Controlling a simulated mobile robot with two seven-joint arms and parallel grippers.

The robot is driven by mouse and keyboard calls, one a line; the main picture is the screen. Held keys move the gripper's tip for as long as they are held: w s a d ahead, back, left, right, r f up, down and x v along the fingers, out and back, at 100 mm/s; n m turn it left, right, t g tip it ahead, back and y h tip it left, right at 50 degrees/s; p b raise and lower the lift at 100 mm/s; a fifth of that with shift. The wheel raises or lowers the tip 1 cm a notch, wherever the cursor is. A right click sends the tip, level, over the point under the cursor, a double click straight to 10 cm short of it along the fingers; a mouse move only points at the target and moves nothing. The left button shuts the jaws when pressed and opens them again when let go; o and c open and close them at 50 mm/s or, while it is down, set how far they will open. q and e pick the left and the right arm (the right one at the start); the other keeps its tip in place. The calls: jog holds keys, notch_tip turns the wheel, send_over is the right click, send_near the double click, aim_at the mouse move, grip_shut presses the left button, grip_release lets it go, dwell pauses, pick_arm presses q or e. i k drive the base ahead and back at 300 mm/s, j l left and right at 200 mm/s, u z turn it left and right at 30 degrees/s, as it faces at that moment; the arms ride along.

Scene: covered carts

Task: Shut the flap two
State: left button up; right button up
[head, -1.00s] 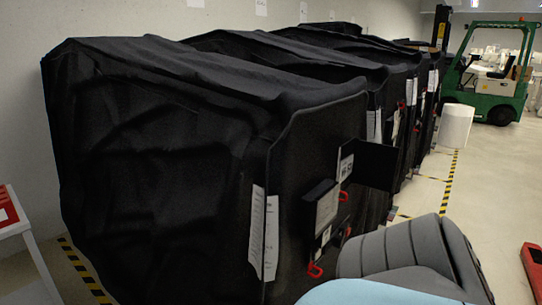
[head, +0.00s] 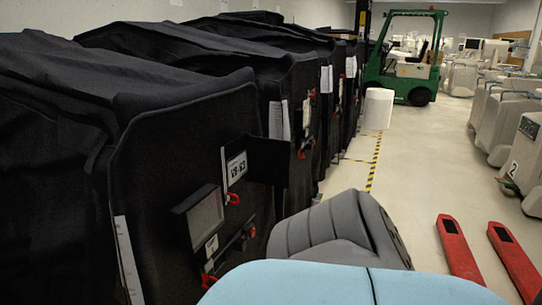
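The nearest black-covered cart (head: 150,175) fills the left of the head view, with its front face turned toward the aisle. A dark flap (head: 268,160) stands out from that face beside a white label (head: 237,168), so it looks open. Below it is a framed grey-white panel (head: 205,216) on the same face. Neither of my grippers is in view.
Red hooks (head: 233,199) stick out from the cart front. More covered carts (head: 290,80) stand in a row behind. A white cylinder (head: 378,108), green forklift (head: 405,60) and red forks (head: 460,250) stand around the aisle. The aisle floor (head: 425,165) is mostly clear.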

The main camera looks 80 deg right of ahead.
aim_at(270, 158)
jog(key=k+l, duration=0.15)
jog(key=l, duration=0.2)
jog(key=k+l, duration=0.15)
jog(key=l, duration=0.15)
jog(key=k+l, duration=0.15)
jog(key=l, duration=0.2)
jog(key=k+l, duration=0.1)
jog(key=l, duration=0.25)
jog(key=k+l, duration=0.1)
jog(key=l, duration=0.25)
jog(key=k+l, duration=0.1)
jog(key=l, duration=1.9)
jog(key=i+l, duration=0.1)
jog(key=l, duration=0.4)
jog(key=k+l, duration=0.25)
jog(key=k+l+u, duration=0.1)
jog(key=l, duration=0.25)
jog(key=k, duration=0.1)
